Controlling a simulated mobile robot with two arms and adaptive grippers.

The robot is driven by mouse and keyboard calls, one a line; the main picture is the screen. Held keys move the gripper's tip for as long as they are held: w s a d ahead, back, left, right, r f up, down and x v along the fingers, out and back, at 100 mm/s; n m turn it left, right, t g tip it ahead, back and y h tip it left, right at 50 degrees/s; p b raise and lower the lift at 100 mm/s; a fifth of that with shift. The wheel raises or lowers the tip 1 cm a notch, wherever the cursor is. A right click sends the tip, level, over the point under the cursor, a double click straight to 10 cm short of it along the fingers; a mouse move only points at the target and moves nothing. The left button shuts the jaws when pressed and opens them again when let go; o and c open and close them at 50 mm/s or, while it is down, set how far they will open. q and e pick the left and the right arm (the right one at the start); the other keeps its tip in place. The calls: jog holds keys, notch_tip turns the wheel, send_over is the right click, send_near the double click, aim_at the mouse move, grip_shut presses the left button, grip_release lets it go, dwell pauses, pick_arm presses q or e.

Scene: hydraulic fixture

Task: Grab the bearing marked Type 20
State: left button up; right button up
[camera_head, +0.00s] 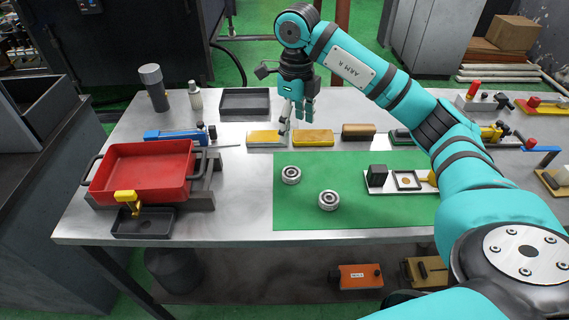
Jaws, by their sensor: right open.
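Two round metal bearings lie on the green mat (300,220). One bearing (291,174) is near the mat's upper left corner. The other bearing (329,200) is a little nearer and to the right. Any type marking on them is too small to read. My right gripper (297,125) is open and points down above the back of the table, behind the bearings and near the yellow-topped blocks. It touches neither bearing. My left gripper does not show.
A red tray (142,172) stands at the left, with a small black tray (143,228) before it. Yellow-topped blocks (313,138) line the mat's back edge. A white fixture plate (400,189) with a black cube (377,175) is at right. The mat's front is clear.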

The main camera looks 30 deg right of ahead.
notch_tip(320, 180, down, 4)
jog(key=s+r, duration=0.1)
jog(key=p, duration=0.2)
send_over(291, 172)
jog(key=f, duration=0.6)
jog(key=shift+s+d+f, duration=0.25)
jog(key=shift+s+f, duration=0.1)
jog(key=shift+f, duration=0.05)
jog(key=shift+s+f, duration=0.1)
jog(key=shift+f, duration=0.25)
jog(key=f, duration=0.1)
jog(key=f+p, duration=0.1)
jog(key=f, duration=0.1)
jog(key=w+f, duration=0.1)
jog(key=shift+a+f+p, duration=0.25)
jog(key=shift+f+p, duration=0.05)
jog(key=shift+s+f, duration=0.1)
jog(key=shift+f, duration=0.1)
jog(key=c, duration=1.3)
jog(key=shift+r, duration=0.1)
